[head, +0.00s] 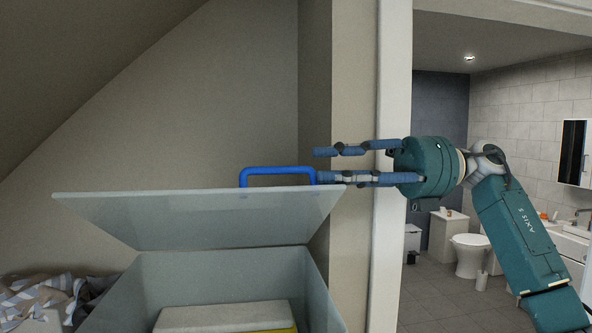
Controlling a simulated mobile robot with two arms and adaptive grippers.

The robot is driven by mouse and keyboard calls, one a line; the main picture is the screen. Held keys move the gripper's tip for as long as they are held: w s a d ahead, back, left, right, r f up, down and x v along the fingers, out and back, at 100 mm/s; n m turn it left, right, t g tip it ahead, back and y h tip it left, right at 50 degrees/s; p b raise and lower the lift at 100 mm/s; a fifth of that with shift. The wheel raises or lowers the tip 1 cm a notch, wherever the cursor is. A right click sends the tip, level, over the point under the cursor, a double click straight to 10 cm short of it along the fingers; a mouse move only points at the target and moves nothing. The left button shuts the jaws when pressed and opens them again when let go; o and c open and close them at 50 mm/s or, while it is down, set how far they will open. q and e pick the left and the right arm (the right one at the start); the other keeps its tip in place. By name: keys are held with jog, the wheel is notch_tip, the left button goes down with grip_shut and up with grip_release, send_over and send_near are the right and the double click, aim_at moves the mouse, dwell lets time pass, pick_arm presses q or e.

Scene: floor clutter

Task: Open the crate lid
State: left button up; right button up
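The crate (160,280) is a pale grey-blue box at the lower middle of the head view. Its lid (200,218) is raised and tilted above the crate, so the inside shows. A blue handle (278,170) stands on the upper edge of the lid. My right gripper (317,165) comes in from the right, with its blue fingers spread apart. Its lower fingertips are at the right end of the handle; I cannot tell whether they touch it. The handle is not between the fingers. My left gripper is not in view.
A beige block (225,314) and something yellow (275,331) lie inside the crate. Crumpled striped cloth (40,292) lies to its left. A sloped wall rises behind. A white door post (392,250) stands to the right, with a bathroom and toilet (470,256) beyond.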

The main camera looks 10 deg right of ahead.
aim_at(247, 172)
jog(key=shift+d, duration=1.6)
jog(key=a+m+b, duration=0.1)
jog(key=m, duration=0.8)
jog(key=a+m, duration=0.1)
jog(key=m, duration=0.8)
jog(key=a+m+b, duration=0.1)
jog(key=m, duration=0.8)
jog(key=shift+b, duration=0.35)
pick_arm(q)
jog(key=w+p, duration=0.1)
jog(key=p, duration=0.2)
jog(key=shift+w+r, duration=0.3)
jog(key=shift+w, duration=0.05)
pick_arm(e)
jog(key=a, duration=0.9)
jog(key=shift+a, duration=0.2)
